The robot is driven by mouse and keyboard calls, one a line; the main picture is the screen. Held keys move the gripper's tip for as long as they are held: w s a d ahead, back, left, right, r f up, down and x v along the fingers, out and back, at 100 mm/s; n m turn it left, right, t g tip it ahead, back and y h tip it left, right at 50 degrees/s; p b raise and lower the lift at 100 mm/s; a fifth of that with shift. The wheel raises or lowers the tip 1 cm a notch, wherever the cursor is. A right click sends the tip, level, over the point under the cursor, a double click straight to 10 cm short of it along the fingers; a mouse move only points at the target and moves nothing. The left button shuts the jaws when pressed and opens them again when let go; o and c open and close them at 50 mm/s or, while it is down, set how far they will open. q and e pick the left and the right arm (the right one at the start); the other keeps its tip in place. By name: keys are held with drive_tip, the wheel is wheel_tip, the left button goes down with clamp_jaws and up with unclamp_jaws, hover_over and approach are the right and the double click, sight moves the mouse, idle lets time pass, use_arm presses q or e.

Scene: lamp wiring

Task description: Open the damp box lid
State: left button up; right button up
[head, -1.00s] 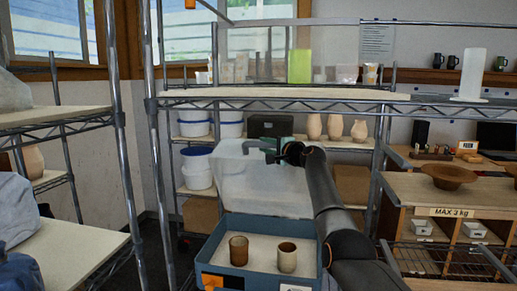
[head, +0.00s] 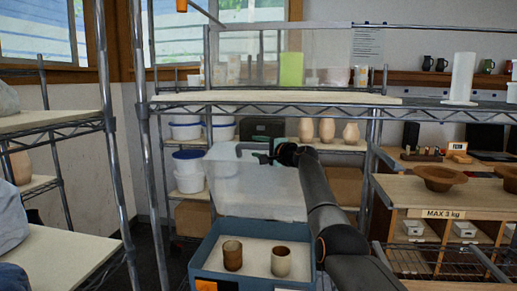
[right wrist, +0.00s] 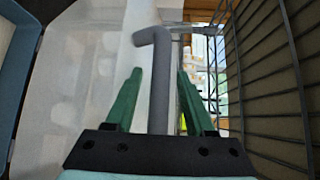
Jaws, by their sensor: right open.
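The damp box (head: 212,272) is a blue tub at the bottom middle of the head view. Its translucent whitish lid (head: 250,190) stands raised and tilted at the box's back side, so the inside shows. The lid also fills the left of the right wrist view (right wrist: 85,110). My right gripper (head: 266,158) is at the lid's upper edge. In the right wrist view its green fingers (right wrist: 158,78) are open, with a grey hooked handle (right wrist: 158,95) between them. I cannot tell whether they touch it. My left gripper is not in view.
Two brown-and-cream cups (head: 232,255) (head: 281,261) stand on a pale surface inside the box. A wire rack shelf (head: 280,98) crosses above and behind the lid. A wooden bench (head: 430,195) with bowls is at the right. Pale shelves (head: 60,250) stand at the left.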

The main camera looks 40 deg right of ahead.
drive_tip(key=shift+f, duration=0.15)
drive_tip(key=shift+s+d+b, duration=0.1)
drive_tip(key=shift+s+b, duration=0.25)
drive_tip(key=shift+b, duration=0.05)
drive_tip(key=shift+s+b, duration=0.75)
drive_tip(key=shift+s, duration=0.2)
drive_tip(key=s+a+r+b, duration=0.1)
drive_tip(key=s+b, duration=0.2)
drive_tip(key=s, duration=0.7)
drive_tip(key=shift+w+a, duration=0.1)
